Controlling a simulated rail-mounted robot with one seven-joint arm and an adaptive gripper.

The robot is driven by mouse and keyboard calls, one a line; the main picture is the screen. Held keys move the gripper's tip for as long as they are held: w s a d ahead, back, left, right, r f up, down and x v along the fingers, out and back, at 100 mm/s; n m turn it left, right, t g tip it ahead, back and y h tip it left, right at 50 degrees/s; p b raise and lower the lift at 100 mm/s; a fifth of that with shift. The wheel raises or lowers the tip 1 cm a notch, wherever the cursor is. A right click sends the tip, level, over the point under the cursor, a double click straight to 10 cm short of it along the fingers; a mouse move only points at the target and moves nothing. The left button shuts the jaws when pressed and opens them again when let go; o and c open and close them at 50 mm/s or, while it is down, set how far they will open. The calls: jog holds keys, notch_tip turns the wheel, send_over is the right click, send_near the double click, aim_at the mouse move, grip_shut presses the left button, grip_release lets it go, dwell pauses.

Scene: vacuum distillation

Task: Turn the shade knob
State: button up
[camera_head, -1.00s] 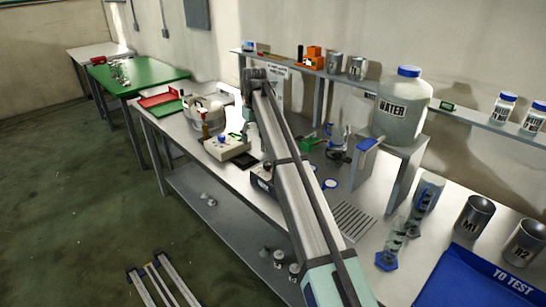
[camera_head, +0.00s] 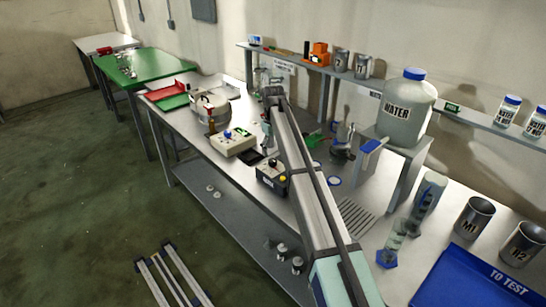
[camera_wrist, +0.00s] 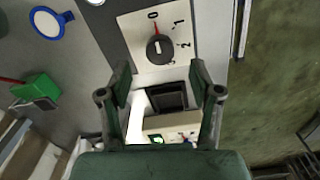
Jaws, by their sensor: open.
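In the wrist view a round dark knob (camera_wrist: 159,48) with a red pointer sits on a pale plate (camera_wrist: 137,28) marked 0, 1, 2 and more; the pointer is towards 0. No word naming the knob is readable. My gripper (camera_wrist: 160,80) is open and empty; its two dark green fingers are apart, with their tips short of the knob in the picture. I cannot tell the height gap. In the head view a small dark box (camera_head: 269,177) on the bench appears to carry this dial; my arm partly covers it.
A cream control box (camera_head: 233,143) stands left of the dark box and also shows in the wrist view (camera_wrist: 172,127). A dark pad (camera_wrist: 168,96) lies between them. A blue ring (camera_wrist: 48,22) and a green block (camera_wrist: 37,90) lie nearby. The water bottle (camera_head: 405,108) stands to the right.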

aim_at(273, 161)
jog(key=shift+f+p, duration=0.45)
jog(key=shift+f, duration=2.1)
jog(key=c, duration=1.1)
